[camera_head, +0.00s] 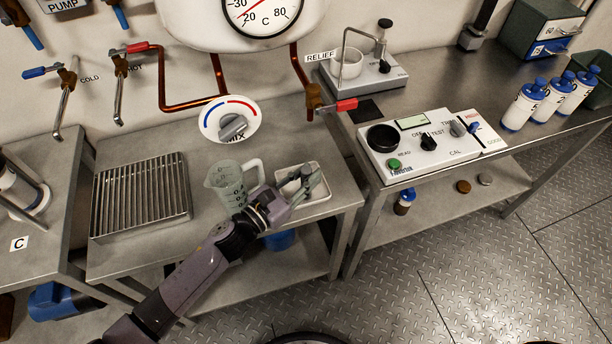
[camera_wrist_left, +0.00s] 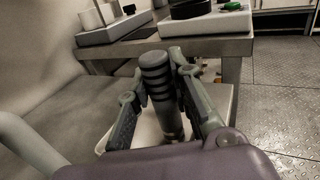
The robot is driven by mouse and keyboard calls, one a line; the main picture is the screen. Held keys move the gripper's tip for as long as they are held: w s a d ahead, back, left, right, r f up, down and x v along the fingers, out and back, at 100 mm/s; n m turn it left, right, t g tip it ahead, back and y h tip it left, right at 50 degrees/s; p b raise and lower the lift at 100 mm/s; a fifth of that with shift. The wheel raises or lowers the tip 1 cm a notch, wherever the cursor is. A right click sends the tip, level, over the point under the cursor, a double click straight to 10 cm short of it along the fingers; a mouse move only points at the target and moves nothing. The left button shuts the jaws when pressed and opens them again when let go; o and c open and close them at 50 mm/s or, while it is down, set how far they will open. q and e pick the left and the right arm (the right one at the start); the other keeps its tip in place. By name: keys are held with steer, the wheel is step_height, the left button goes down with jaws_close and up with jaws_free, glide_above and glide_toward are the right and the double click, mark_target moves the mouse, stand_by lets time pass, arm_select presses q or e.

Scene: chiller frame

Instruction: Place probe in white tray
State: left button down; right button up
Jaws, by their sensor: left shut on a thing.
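The white tray (camera_head: 318,196) lies on the middle metal table near its right front edge. My left gripper (camera_head: 308,178) is over the tray, with its fingers inside the tray's outline. In the left wrist view the gripper (camera_wrist_left: 160,105) is shut on the probe, whose dark ribbed handle (camera_wrist_left: 157,75) stands up between the two fingers. The probe's lower part is lighter and runs down towards the tray (camera_wrist_left: 147,132); whether it touches the tray cannot be told. In the head view the probe is hard to tell from the fingers. My right gripper is not in view.
A clear measuring jug (camera_head: 226,184) stands just left of my gripper, close to the arm. A slatted metal rack (camera_head: 142,195) lies further left. A calibrator box (camera_head: 425,145) sits on the right table, beyond a narrow gap. A red-handled relief tap (camera_head: 335,106) sticks out behind the tray.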

arm_select(q)
steer(key=shift+f, duration=0.15)
steer(key=c, duration=1.6)
jaws_free()
steer(key=shift+o, duration=0.8)
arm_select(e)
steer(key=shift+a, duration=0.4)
arm_select(q)
steer(key=b+v, duration=0.2)
steer(key=v, duration=0.9)
steer(key=shift+s+a+r, duration=0.3)
steer(key=shift+a, duration=0.1)
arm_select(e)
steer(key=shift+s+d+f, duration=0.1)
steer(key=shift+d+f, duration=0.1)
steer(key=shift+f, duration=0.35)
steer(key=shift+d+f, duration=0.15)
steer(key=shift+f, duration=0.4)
